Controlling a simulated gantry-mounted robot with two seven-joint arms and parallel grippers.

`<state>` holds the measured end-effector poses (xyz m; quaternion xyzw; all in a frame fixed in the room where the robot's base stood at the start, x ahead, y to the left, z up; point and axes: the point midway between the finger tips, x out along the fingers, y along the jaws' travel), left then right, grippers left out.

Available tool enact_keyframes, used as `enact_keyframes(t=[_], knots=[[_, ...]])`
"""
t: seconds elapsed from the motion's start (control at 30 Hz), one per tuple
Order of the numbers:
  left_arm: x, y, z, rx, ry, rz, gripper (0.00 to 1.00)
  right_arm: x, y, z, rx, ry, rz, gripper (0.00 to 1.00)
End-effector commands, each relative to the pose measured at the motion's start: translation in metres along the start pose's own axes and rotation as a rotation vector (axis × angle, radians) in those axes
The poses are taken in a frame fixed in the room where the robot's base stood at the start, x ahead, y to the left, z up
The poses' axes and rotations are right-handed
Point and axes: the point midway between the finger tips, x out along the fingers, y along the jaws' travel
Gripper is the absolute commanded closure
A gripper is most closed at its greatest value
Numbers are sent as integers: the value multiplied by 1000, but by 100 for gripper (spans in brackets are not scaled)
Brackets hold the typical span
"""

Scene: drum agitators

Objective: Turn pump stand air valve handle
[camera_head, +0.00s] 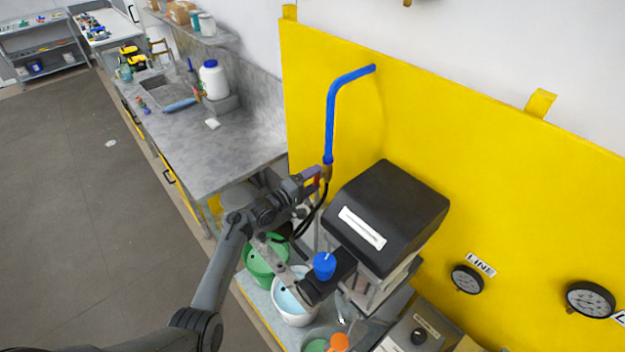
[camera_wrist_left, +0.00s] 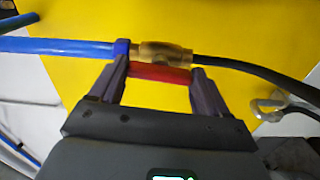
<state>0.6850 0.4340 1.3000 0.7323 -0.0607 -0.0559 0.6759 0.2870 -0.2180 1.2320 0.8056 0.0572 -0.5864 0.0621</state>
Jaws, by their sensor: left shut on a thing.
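The air valve has a brass body (camera_wrist_left: 165,53) joined to a blue pipe (camera_wrist_left: 60,46) on one side and a black hose (camera_wrist_left: 250,70) on the other. Its red handle (camera_wrist_left: 160,73) lies alongside the brass body. My left gripper (camera_wrist_left: 160,69) is shut on the red handle, with one finger at each end of it. In the head view my left gripper (camera_head: 319,178) is at the lower end of the blue pipe (camera_head: 330,120), where the brass valve (camera_head: 327,172) is partly hidden. My right gripper is not in view.
A yellow panel (camera_head: 450,130) stands behind the pipe. A black-topped machine (camera_head: 390,215) is close at the right of the gripper. A green bucket (camera_head: 262,272) and a white bucket (camera_head: 290,312) stand below. A grey counter (camera_head: 235,150) is at the left.

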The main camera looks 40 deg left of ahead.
Motion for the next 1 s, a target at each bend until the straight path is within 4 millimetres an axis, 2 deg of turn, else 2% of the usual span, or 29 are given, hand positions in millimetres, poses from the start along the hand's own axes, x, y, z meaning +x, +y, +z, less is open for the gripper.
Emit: enact_keyframes(t=[0.3, 0.73, 0.77, 0.9, 1.0], knots=[[0, 0, 0, -89, 1, 0, 54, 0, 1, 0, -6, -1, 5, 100], [0, 0, 0, -99, 1, 0, 54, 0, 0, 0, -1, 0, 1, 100], [0, 0, 0, -99, 1, 0, 22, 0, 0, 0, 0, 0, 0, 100], [0, 0, 0, -97, 1, 0, 1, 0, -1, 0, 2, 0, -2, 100], [0, 0, 0, -97, 1, 0, 0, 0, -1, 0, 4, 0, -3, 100]])
